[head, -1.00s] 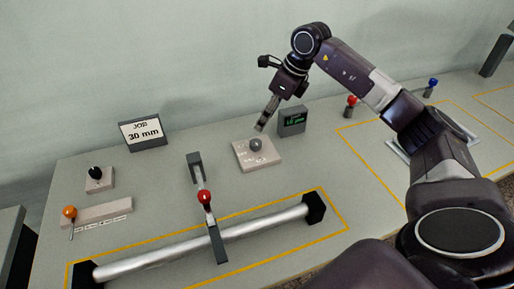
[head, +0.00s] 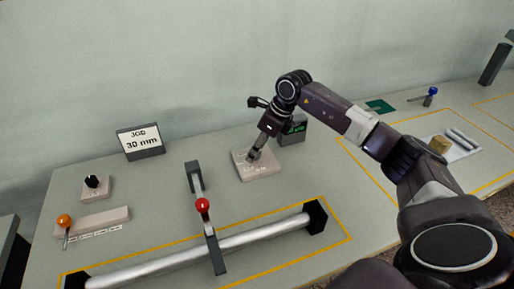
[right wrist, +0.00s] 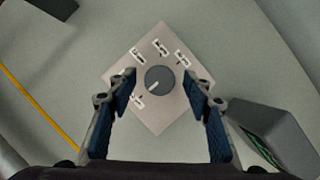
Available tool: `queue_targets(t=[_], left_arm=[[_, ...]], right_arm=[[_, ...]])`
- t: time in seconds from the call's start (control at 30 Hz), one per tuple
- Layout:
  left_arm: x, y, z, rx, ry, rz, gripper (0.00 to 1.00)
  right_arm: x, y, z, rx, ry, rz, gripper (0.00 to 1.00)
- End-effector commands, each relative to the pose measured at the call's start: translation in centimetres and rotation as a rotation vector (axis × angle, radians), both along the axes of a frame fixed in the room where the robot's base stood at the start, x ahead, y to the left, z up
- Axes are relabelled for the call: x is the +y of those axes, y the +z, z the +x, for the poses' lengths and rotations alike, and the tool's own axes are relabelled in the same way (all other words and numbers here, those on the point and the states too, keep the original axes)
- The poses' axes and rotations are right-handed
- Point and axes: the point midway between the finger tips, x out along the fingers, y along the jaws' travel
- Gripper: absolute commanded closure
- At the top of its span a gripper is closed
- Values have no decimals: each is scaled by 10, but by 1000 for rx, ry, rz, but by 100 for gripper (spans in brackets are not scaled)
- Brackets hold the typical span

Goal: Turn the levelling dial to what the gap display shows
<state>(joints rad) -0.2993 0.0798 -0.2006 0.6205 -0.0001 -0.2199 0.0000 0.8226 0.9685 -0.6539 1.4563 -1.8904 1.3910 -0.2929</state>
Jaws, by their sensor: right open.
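The levelling dial (right wrist: 159,80) is a round grey knob with a pale pointer line on a square light plate (right wrist: 150,115) with several small labels, too small to read. In the head view the plate (head: 265,169) is on the bench and my right gripper (head: 254,155) is over it, hiding most of the knob. In the right wrist view my right gripper (right wrist: 160,101) is open, its fingers on either side of the knob and apart from it. The gap display (head: 295,128) is a dark box with green characters, partly behind my arm and unreadable. My left gripper is not in view.
A job sign (head: 140,141) reads 30 mm. A red-knobbed lever (head: 203,205) stands over a metal rod (head: 255,237). A black knob (head: 92,181) and an orange-knobbed lever (head: 64,221) are at left. A tray (head: 461,153) lies at right.

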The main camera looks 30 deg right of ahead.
Motion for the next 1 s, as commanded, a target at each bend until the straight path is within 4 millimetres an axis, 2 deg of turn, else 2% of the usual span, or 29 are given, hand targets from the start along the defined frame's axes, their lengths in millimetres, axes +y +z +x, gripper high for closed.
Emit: queue_targets(t=[0.2,0.57,0.83,1.0], left_arm=[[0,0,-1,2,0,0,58],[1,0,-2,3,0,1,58],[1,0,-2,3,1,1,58],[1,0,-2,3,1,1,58]], right_arm=[[0,-1,0,0,0,0,55],[0,0,0,0,0,0,95],[0,0,0,-1,-25,0,96],[1,0,0,-2,-99,0,96]])
